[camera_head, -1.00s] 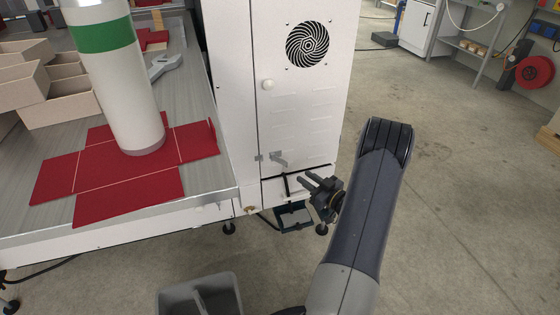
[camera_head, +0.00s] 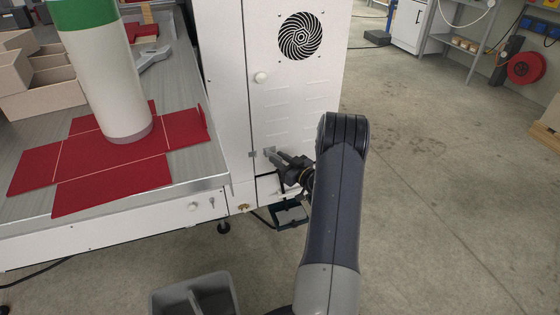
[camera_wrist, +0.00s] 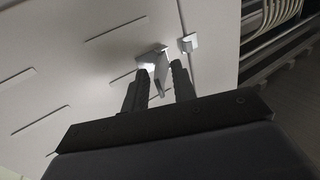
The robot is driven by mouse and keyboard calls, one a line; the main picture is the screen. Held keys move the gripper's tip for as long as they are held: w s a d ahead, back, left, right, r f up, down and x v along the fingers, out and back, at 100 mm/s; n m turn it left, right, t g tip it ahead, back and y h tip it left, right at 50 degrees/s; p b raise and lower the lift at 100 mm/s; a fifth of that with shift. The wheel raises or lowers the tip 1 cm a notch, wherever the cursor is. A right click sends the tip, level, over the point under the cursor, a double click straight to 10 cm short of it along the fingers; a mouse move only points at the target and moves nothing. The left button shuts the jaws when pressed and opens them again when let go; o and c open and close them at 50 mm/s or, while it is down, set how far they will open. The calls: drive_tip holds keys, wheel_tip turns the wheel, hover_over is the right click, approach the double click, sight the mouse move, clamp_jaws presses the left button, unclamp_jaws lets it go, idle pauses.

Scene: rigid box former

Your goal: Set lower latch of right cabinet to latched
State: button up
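The right cabinet (camera_head: 300,105) is white, with a round vent in its door. Its lower latch (camera_head: 269,151) is a small grey metal piece low on the door, beside a small catch (camera_head: 252,154) across the door seam. In the wrist view the latch (camera_wrist: 157,62) has a lever pointing away from the catch (camera_wrist: 188,43), not across it. My gripper (camera_head: 281,158) is at the latch. In the wrist view my gripper (camera_wrist: 160,76) is open, one finger on each side of the lever. Whether a finger touches it I cannot tell.
A round white knob (camera_head: 261,77) sits higher on the door. A bench with a red cross-shaped sheet (camera_head: 110,165) and a white-green column (camera_head: 105,80) stands left. A grey bin (camera_head: 195,295) is below. The floor on the right is clear.

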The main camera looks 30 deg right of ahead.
drive_tip(key=shift+c, duration=0.4)
clamp_jaws()
drive_tip(key=shift+d, duration=0.15)
drive_tip(key=d+n+g+y+b, duration=0.1)
drive_tip(key=n+y, duration=0.1)
drive_tip(key=y, duration=0.1)
drive_tip(key=w+n+g+y+b, duration=0.1)
drive_tip(key=n+g+y+b, duration=0.1)
drive_tip(key=y, duration=0.1)
drive_tip(key=w+d+n+g+y+b, duration=0.1)
drive_tip(key=n+y, duration=0.1)
drive_tip(key=y, duration=0.1)
drive_tip(key=shift+d+n+g, duration=0.35)
drive_tip(key=shift+n+g, duration=0.05)
drive_tip(key=shift+r+y, duration=0.15)
drive_tip(key=shift+y, duration=0.15)
